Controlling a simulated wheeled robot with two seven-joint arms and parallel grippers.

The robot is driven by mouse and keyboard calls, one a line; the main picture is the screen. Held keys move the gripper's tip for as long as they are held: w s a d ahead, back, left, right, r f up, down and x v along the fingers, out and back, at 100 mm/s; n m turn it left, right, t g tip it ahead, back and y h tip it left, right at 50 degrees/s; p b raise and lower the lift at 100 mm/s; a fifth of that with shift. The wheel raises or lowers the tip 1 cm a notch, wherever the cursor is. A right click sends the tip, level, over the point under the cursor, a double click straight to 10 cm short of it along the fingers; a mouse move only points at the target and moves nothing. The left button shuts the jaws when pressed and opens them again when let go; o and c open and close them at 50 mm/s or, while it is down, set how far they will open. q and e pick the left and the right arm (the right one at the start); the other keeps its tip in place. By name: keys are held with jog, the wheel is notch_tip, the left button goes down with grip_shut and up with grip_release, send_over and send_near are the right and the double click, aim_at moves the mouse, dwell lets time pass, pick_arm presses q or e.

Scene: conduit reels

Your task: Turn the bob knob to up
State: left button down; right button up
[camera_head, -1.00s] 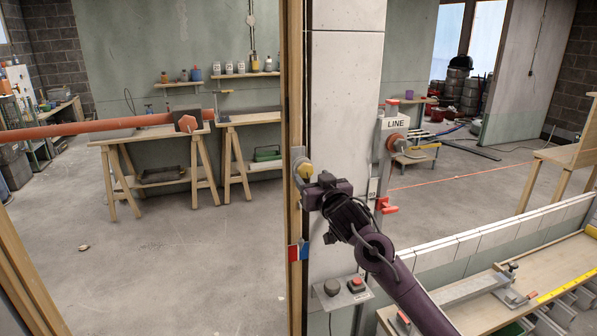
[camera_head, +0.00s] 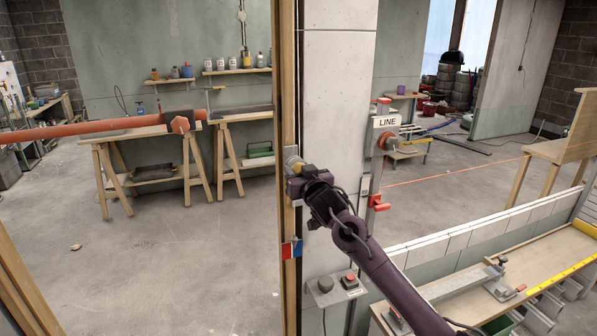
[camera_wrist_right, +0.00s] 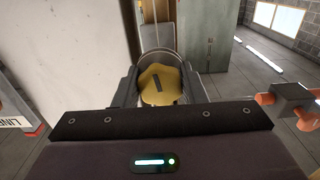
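A yellow knob (camera_wrist_right: 152,92) with a dark mark on its face shows in the right wrist view, in front of a round metal plate. I take it for the bob knob; no name on it is readable. In the head view the knob (camera_head: 293,163) is on the wooden post beside the white wall and is partly covered by my right gripper (camera_head: 292,180). My right gripper's two fingers (camera_wrist_right: 159,86) stand on either side of the knob. Whether they press on it I cannot tell. My left gripper is not in view.
A long orange pole (camera_head: 90,129) reaches in from the left. A red and blue plate (camera_head: 291,250) is on the post below my gripper. A grey button box (camera_head: 338,288) and a LINE sign (camera_head: 386,122) stand right of it.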

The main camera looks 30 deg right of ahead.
jog(key=shift+c, duration=0.9)
